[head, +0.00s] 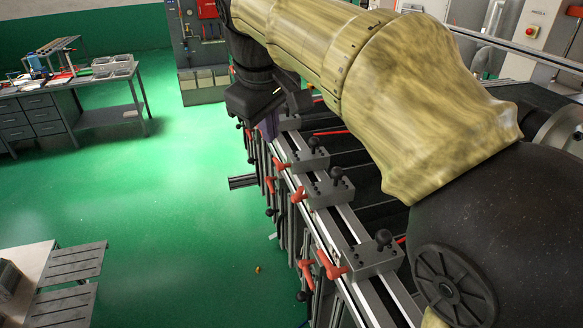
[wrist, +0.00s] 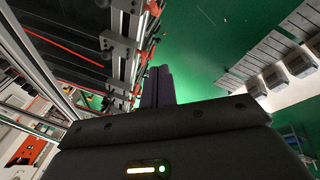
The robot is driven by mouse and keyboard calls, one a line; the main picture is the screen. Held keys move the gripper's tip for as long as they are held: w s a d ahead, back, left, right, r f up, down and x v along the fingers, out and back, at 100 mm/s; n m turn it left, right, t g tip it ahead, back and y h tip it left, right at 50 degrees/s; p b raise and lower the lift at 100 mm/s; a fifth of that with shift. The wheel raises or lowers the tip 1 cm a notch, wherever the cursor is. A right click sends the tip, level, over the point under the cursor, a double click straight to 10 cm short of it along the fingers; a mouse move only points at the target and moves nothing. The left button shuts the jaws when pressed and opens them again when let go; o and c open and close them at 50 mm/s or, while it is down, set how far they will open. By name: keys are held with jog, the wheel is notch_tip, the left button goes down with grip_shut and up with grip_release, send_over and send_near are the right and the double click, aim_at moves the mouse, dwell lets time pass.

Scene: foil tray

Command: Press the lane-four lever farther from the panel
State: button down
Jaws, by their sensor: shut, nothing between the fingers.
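Red levers stand along the metal rail (head: 318,222) in the head view, at grey blocks with black knobs. A near pair shows a left lever (head: 305,272) and a right lever (head: 330,265). Farther along are a middle lever (head: 298,195) and a far lever (head: 281,163). I see no lane numbers, so I cannot tell which lever is lane four's. My gripper (head: 269,127) points down at the rail's far end, partly hidden by my wrist. In the wrist view its dark purple fingers (wrist: 158,84) are together and empty, beside the rail; contact with a lever cannot be told.
A cabinet with red buttons (head: 531,31) stands at the top right. A workbench with trays (head: 62,95) is at the left, and a slatted bench (head: 70,275) at the lower left. Green floor (head: 190,190) left of the rail is mostly clear.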

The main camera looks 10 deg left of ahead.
aim_at(299, 194)
jog(key=w+d+f+b, duration=0.1)
jog(key=d+f+b, duration=0.2)
jog(key=f+b, duration=0.7)
jog(key=shift+d+f, duration=0.2)
jog(key=shift+f, duration=0.35)
dwell(0.4)
jog(key=shift+a+b, duration=0.2)
jog(key=shift+b, duration=0.1)
